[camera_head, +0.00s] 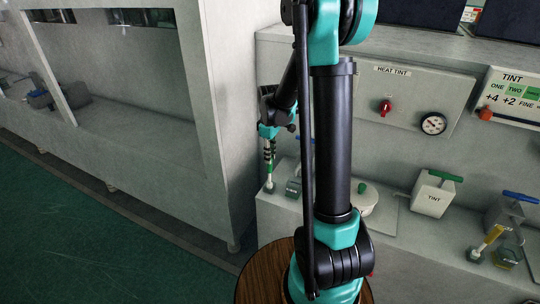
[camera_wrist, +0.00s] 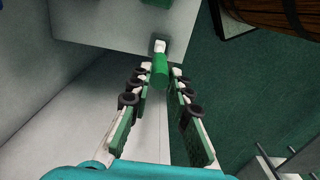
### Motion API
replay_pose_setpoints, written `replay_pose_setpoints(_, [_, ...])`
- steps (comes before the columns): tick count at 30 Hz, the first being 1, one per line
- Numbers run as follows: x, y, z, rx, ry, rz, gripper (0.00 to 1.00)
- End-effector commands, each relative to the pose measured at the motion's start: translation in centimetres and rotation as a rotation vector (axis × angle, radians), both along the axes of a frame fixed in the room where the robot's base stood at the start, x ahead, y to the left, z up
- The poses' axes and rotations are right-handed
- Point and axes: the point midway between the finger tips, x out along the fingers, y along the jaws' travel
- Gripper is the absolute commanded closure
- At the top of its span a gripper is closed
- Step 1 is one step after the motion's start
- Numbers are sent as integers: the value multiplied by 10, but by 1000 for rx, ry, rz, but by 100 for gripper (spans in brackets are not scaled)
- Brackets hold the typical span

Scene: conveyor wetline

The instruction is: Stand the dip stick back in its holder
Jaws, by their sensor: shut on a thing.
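My gripper (camera_wrist: 160,84) is shut on the green handle of the dip stick (camera_wrist: 160,72). The stick's pale lower end shows beyond the handle in the wrist view.
A small grey-green jar (camera_head: 293,188) stands just right of the stick. A large grey cabinet wall (camera_head: 228,120) rises close on the left. Green floor (camera_head: 90,235) lies in front.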

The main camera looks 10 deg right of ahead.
Motion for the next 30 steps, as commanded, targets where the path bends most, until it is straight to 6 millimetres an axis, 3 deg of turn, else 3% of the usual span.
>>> replay_pose_setpoints(15, [0, 0, -10, 0, 0, 0, 100])
replay_pose_setpoints(16, [0, 0, -9, 0, 0, 0, 78])
replay_pose_setpoints(21, [0, 0, -9, 0, 0, 0, 57])
replay_pose_setpoints(30, [0, 0, -8, 0, 0, 0, 57])
